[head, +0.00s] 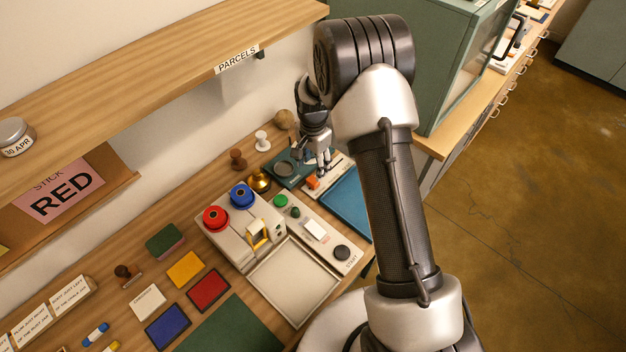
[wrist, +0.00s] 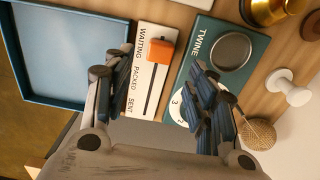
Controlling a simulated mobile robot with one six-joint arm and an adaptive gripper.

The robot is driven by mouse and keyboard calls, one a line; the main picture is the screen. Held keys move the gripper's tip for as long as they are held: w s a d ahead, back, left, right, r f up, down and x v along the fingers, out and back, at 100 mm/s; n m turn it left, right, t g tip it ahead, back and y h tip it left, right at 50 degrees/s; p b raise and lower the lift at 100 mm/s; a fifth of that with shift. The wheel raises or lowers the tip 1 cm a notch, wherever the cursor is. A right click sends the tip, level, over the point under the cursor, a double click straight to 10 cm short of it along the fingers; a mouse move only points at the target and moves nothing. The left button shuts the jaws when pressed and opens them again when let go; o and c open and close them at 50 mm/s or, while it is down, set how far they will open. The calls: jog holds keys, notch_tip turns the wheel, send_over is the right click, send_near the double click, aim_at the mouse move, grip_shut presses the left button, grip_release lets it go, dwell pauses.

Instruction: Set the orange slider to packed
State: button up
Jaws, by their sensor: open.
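The orange slider (wrist: 162,46) sits on a white panel (wrist: 146,78) with a dark slot. The panel reads WAITING, PACKED and SENT. The slider stands beside WAITING, at the upper end of the slot in the wrist view, and the slot is clear from there past PACKED towards SENT. In the head view the orange slider (head: 313,182) shows just below my gripper (head: 324,168). In the wrist view my gripper (wrist: 162,72) is open and empty, with one finger on each side of the panel. I cannot tell its exact height above the panel.
A green TWINE device (wrist: 224,58) with a round dial lies right of the panel in the wrist view, under one finger. A blue tray (wrist: 70,99) lies on the other side. A brass pot (head: 260,182) and wooden stamps stand nearby. A shelf (head: 150,62) overhangs the table.

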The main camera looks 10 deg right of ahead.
aim_at(313, 180)
notch_tip(313, 180, down, 7)
jog(key=shift+f+b, duration=0.2)
jog(key=shift+b, duration=0.45)
jog(key=shift+c, duration=0.3)
grip_shut()
jog(key=shift+w, duration=0.1)
